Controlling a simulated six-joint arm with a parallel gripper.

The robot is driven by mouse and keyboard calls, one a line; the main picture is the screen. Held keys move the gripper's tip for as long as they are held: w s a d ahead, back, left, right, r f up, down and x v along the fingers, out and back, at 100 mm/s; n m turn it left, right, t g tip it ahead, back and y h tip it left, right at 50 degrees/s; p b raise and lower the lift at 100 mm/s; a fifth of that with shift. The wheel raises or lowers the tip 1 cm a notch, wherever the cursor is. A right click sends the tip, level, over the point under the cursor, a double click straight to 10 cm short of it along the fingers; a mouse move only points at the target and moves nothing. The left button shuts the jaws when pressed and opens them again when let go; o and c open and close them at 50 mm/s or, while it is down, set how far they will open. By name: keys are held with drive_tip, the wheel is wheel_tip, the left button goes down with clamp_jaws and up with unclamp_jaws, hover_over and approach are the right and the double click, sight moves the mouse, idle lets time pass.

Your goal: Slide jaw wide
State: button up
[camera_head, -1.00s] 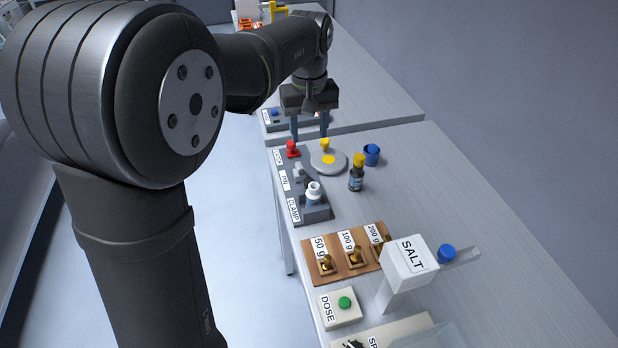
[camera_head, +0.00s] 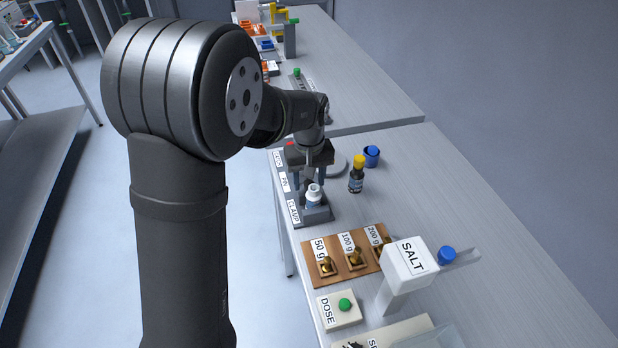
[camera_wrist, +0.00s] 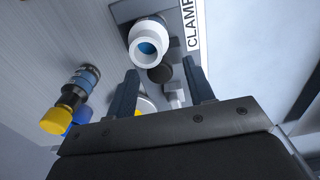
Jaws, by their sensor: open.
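The grey clamp fixture (camera_head: 320,213) lies along the table's left edge, beside its CLAMP label (camera_head: 294,211). A white-necked vial (camera_head: 313,192) with a blue inside stands in it; it also shows in the wrist view (camera_wrist: 148,42). My gripper (camera_wrist: 160,70) is open and empty, pointing down just behind the vial. In the wrist view a dark round part (camera_wrist: 160,74) of the fixture shows between the fingertips. I cannot tell whether a finger touches it. In the head view my gripper hides much of the fixture's far part.
A round grey disc (camera_head: 338,166) is partly hidden by my gripper. Nearer are the brass weights' wooden tray (camera_head: 312,254), the SALT hopper (camera_head: 408,262) and the DOSE button (camera_head: 344,304).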

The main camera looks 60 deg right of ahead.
drive_tip(key=shift+c, duration=0.5)
clamp_jaws()
drive_tip(key=shift+w+d+r, duration=0.1)
drive_tip(key=shift+w+d, duration=0.75)
drive_tip(key=shift+o, duration=0.5)
unclamp_jaws()
wheel_tip(320, 180, up, 17)
drive_tip(key=shift+r, duration=0.2)
drive_tip(key=shift+f, duration=0.1)
